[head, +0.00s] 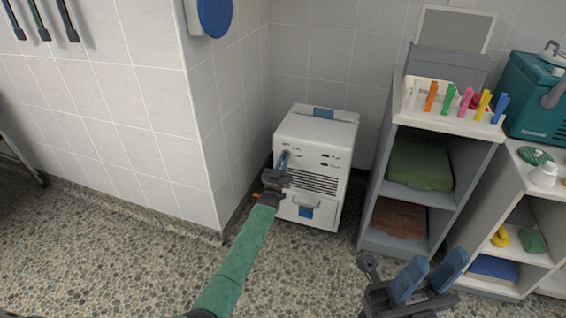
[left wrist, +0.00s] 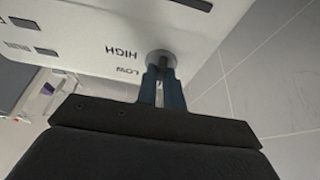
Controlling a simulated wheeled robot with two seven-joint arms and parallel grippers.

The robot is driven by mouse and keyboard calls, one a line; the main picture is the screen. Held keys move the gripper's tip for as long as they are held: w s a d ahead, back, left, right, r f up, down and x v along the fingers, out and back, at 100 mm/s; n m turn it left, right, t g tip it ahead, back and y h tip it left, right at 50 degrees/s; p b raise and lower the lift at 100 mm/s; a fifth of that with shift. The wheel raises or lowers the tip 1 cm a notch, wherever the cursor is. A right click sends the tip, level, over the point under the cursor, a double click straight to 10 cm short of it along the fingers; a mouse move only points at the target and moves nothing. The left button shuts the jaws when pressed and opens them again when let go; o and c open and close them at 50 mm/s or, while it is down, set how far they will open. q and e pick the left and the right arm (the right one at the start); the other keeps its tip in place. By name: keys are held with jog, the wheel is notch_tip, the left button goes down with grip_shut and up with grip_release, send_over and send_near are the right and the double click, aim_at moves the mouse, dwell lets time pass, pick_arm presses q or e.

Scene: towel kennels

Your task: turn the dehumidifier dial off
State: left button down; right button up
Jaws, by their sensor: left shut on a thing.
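The dehumidifier (head: 312,143) is a white box on the floor in the corner, with a vent grille and a blue-handled drawer at the bottom. Its dial (left wrist: 161,59) is a round grey knob beside the printed words HIGH and LOW in the left wrist view. My left gripper (head: 284,160) reaches the upper left of the dehumidifier's front. In the left wrist view its blue fingers (left wrist: 161,75) are shut on the dial. The fingers partly hide the dial, and I cannot read its setting. My right gripper (head: 429,276) has blue fingers apart and is empty, at the lower right.
A grey shelf (head: 373,190) with folded green and brown towels stands right of the dehumidifier. A tray of coloured clips (head: 455,122) sits on it. A white shelf (head: 549,222) is further right. A tiled wall corner (head: 205,135) stands left. Pebbled floor (head: 130,255) is free in front.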

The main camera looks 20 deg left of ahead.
pick_arm(q)
jog(key=c, duration=1.5)
grip_release()
jog(key=shift+p+v, duration=0.85)
jog(key=shift+v, duration=3.05)
